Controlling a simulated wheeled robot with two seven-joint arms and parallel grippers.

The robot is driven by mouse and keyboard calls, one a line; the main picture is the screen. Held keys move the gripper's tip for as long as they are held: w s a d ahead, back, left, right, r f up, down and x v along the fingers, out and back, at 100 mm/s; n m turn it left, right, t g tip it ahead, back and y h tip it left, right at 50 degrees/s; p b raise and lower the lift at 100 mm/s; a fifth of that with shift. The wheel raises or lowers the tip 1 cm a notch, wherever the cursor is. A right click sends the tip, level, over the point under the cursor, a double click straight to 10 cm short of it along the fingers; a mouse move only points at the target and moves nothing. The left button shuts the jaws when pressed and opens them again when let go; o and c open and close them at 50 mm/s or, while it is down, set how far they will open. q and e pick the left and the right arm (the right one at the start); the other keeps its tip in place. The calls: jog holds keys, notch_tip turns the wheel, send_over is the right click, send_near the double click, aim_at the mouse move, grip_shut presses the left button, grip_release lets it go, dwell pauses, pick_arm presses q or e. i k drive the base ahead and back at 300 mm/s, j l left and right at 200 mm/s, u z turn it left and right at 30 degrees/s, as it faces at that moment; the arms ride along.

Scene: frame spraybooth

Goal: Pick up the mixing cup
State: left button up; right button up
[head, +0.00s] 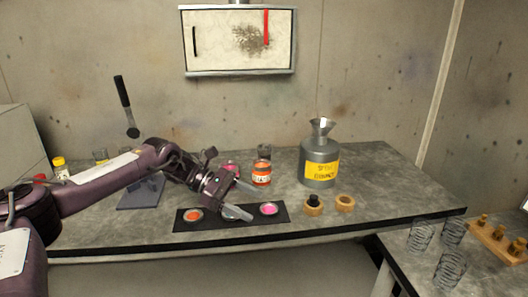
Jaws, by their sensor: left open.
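My left gripper (243,200) reaches in from the left with its jaws open. It is over the black mat (281,219) near the bench's front edge. The mat holds a round dish of orange paint (194,214) on the left and one of pink paint (268,208) on the right. A third round item between them is mostly hidden by the gripper's finger. Which vessel is the mixing cup I cannot tell for sure. A small dark clear cup (264,151) stands behind the orange-red jar (262,173). My right gripper is not in view.
A grey canister with a funnel and yellow label (318,165) stands right of the jar. A dark pad (140,193) lies under my forearm. A wooden rack (496,240) is at far right. The bench's right end is clear.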

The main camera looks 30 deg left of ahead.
aim_at(264, 150)
jog(key=i+j, duration=1.15)
jog(key=i, duration=0.15)
